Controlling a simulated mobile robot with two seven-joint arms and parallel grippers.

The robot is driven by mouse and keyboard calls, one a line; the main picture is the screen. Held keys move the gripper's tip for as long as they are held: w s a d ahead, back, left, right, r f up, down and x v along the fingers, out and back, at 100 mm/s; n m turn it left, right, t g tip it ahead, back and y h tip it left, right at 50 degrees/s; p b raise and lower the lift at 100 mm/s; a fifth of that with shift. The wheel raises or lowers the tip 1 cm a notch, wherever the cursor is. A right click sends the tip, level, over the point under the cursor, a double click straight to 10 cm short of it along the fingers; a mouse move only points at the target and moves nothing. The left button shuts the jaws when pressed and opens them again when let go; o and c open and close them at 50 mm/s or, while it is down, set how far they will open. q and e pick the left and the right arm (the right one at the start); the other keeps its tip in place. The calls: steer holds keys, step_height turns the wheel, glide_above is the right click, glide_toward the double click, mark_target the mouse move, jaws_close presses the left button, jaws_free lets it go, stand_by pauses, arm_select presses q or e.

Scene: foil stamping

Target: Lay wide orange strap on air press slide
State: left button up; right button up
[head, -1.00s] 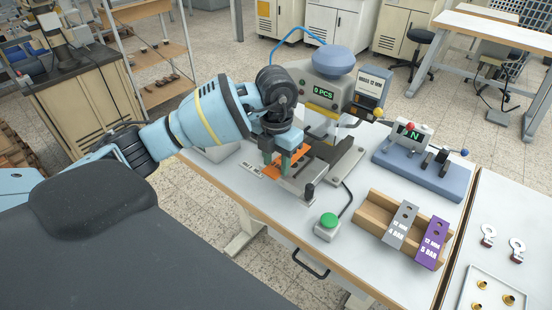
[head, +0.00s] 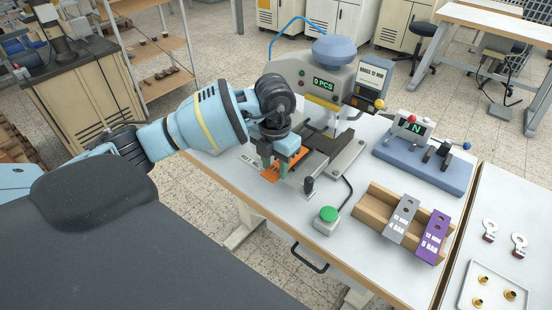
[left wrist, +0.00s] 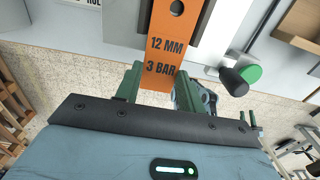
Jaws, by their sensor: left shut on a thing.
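The orange strap (head: 268,175) is in my left gripper (head: 273,169). In the left wrist view the strap (left wrist: 165,55) reads "12 MM 3 BAR" and has a hole toward its far end. The gripper's green fingers (left wrist: 159,90) are on either side of its near end. The strap extends over the grey slide (head: 312,170) of the air press (head: 322,82). Whether it touches the slide is unclear, as the gripper hides part of both. My right gripper is not in view.
A wooden rack (head: 372,209) holds a grey strap (head: 401,219) and a purple strap (head: 433,237). A green button box (head: 327,220) stands at the bench's front. A blue-based lever device (head: 424,165) is at the right. A black knob (head: 308,184) stands beside the slide.

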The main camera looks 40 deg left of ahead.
arm_select(q)
steer(key=shift+f, duration=0.15)
stand_by(0.4)
steer(key=shift+w, duration=0.35)
stand_by(0.3)
steer(key=o, duration=1)
step_height(320, 180, up, 8)
steer(key=shift+f, duration=0.1)
stand_by(0.4)
